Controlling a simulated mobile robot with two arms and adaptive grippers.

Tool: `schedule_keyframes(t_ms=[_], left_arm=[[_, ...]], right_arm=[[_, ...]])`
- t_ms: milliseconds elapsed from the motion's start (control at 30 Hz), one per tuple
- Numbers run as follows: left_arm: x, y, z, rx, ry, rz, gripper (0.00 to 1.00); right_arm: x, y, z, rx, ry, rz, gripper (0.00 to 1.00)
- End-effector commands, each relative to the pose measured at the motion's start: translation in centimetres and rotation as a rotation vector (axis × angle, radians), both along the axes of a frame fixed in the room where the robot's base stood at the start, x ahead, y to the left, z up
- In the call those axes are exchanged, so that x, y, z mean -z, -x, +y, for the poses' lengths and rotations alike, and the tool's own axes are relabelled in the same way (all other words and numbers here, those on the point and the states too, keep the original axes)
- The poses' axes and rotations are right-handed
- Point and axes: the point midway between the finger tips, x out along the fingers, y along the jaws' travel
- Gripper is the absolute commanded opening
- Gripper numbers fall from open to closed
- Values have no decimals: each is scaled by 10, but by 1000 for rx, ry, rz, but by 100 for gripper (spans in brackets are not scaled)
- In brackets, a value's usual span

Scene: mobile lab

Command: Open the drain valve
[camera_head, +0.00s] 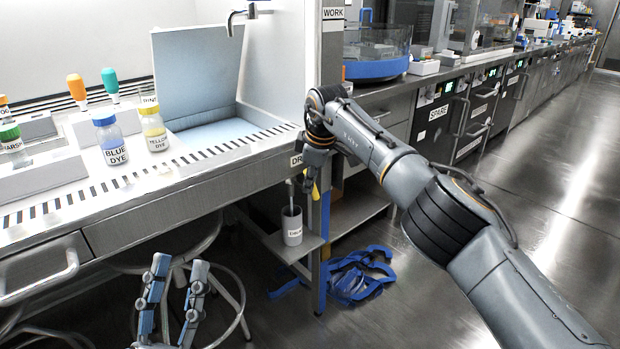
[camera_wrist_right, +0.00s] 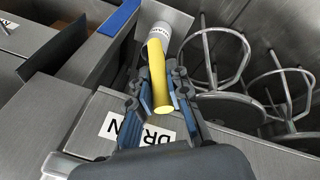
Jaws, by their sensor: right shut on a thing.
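The yellow handle of the drain valve (camera_wrist_right: 158,75) shows in the right wrist view between the fingers of my right gripper (camera_wrist_right: 156,82), which is shut on it. In the head view, a small part of the yellow handle (camera_head: 315,192) shows below the right gripper (camera_head: 312,178), under the bench edge by a partly hidden label starting "DR" (camera_head: 297,160). The rest of the valve is hidden by my gripper and arm. My left gripper (camera_head: 180,262) is low at the bottom left, with its fingers apart and empty.
A white labelled cup (camera_head: 292,230) stands on a small shelf under the valve. Stools (camera_head: 235,300) stand below the bench. Blue tangled material (camera_head: 355,280) lies on the floor. Blue (camera_head: 110,142) and yellow (camera_head: 154,128) dye bottles stand on the bench beside the sink (camera_head: 215,130).

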Motion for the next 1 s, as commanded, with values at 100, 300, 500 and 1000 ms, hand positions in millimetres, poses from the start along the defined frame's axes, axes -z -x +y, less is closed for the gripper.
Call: schedule_keyframes(t_ms=[100, 300, 500, 1000], left_arm=[[1, 0, 0, -1, -2, 5, 40], [1, 0, 0, -1, -2, 4, 40], [1, 0, 0, -1, -2, 3, 40], [0, 0, 0, 1, -1, 0, 40]], right_arm=[[2, 0, -1, 1, 1, 4, 0], [2, 0, -1, 1, 2, 4, 0], [1, 0, -1, 1, 1, 3, 40], [-32, 9, -5, 0, 1, -4, 40]])
